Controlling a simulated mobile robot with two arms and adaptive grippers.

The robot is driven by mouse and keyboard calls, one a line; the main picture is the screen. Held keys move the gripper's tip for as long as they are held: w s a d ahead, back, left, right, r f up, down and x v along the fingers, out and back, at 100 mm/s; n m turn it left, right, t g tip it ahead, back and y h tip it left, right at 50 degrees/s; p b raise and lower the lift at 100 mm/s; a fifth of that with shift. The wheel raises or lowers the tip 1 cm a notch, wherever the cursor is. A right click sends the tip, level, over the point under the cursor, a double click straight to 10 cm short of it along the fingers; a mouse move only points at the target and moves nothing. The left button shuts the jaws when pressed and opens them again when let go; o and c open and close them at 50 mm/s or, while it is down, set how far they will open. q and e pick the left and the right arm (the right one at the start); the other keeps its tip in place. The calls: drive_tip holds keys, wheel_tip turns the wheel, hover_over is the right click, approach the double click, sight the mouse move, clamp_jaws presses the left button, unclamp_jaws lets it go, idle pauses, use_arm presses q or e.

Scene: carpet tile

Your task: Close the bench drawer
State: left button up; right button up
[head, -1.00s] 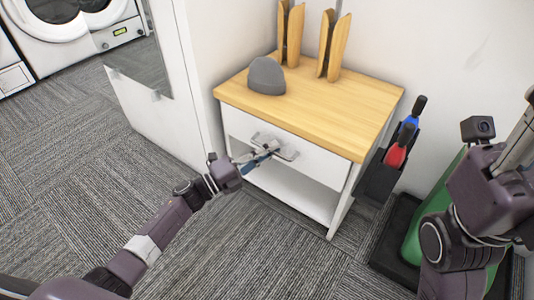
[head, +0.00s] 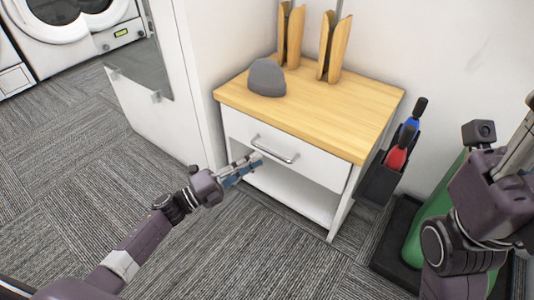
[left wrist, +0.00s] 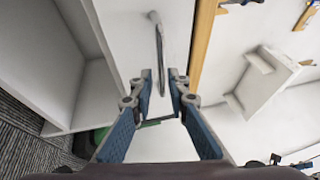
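The bench (head: 310,107) has a light wood top and a white body, with a white drawer (head: 318,160) under the top. The drawer front looks about flush with the body; a small gap cannot be ruled out. Its grey bar handle (head: 275,150) is uncovered. My left gripper (head: 246,165) is just left of and below the handle, apart from it, in front of the open shelf. My right gripper is only partly in view at the right edge.
A grey rounded object (head: 266,78) and wooden upright pieces (head: 333,50) are on the bench top. A black holder (head: 380,183) with red and blue handled items is at the bench's right side. A white panel (head: 160,100) stands left. Carpet (head: 250,250) in front is clear.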

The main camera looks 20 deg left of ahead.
use_arm(q)
drive_tip(key=v, duration=0.5)
drive_tip(key=shift+s+a+f, duration=0.1)
drive_tip(key=shift+s+a, duration=0.15)
